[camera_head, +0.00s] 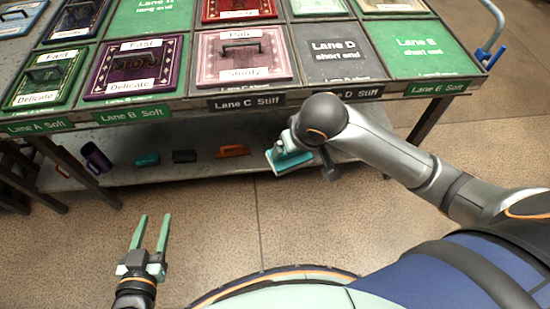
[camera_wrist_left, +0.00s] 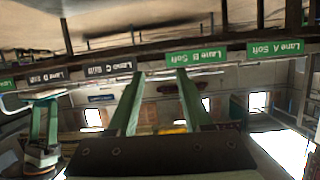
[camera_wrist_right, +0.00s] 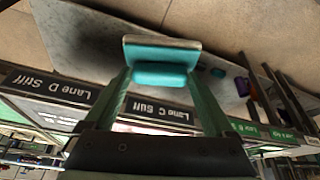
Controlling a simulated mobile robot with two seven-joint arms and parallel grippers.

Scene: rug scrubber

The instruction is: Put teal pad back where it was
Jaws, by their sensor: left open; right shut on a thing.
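A teal pad (camera_head: 289,160) with a pale layer along one side is in my right gripper (camera_head: 287,146), in front of the lower shelf. In the right wrist view the teal pad (camera_wrist_right: 161,73) sits between the fingertips, with the shelf behind it. My right arm hides part of that gripper in the head view. Another small teal item (camera_head: 147,159) lies on the lower shelf (camera_head: 120,172). My left gripper (camera_head: 152,222) is open and empty above the floor, in front of the table. Its spread fingers (camera_wrist_left: 157,88) show in the left wrist view.
On the lower shelf are a purple mug (camera_head: 97,157), a dark block (camera_head: 185,156) and an orange item (camera_head: 233,151). The tabletop above has labelled lanes and handled mats, including a pink one (camera_head: 209,62). Table legs stand at left and right. The floor in front is clear.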

